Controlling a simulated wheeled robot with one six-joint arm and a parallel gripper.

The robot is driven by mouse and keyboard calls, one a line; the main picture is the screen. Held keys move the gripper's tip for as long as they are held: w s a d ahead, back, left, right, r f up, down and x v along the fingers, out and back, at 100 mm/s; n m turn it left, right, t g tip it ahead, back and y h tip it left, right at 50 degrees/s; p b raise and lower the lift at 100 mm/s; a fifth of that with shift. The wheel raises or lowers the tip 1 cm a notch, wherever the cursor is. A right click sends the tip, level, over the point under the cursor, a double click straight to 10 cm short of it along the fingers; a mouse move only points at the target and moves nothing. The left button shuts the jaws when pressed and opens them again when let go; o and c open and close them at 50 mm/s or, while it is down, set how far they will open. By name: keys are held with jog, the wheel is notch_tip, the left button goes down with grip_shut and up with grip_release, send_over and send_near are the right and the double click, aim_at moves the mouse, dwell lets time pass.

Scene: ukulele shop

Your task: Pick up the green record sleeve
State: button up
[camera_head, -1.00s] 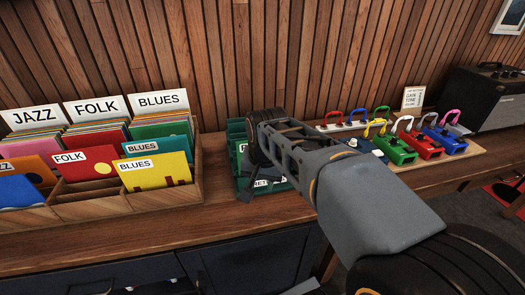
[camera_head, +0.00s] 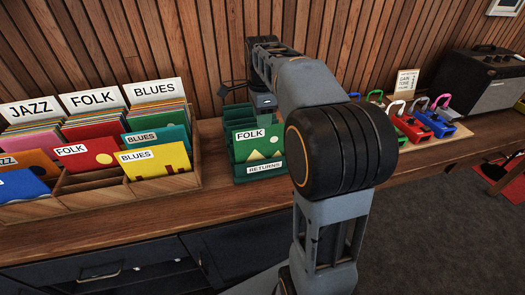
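A green record sleeve (camera_head: 262,147) with a white FOLK label and a yellow shape stands upright in the green RETURNS bin (camera_head: 266,170) on the counter. My arm reaches up and over from the right. My gripper (camera_head: 232,89) is above and behind the bin's left side, apart from the sleeve.
A wooden crate (camera_head: 150,199) of JAZZ, FOLK and BLUES sleeves stands left of the bin. Several coloured pedals (camera_head: 432,124) and a black amplifier (camera_head: 488,82) are to the right. The wood-panelled wall is close behind. The counter's front strip is clear.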

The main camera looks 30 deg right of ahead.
aim_at(263, 134)
jog(key=shift+d+f+b, duration=0.2)
jog(key=shift+f+b, duration=0.25)
jog(key=shift+f, duration=2.95)
jog(key=shift+c, duration=0.2)
grip_shut()
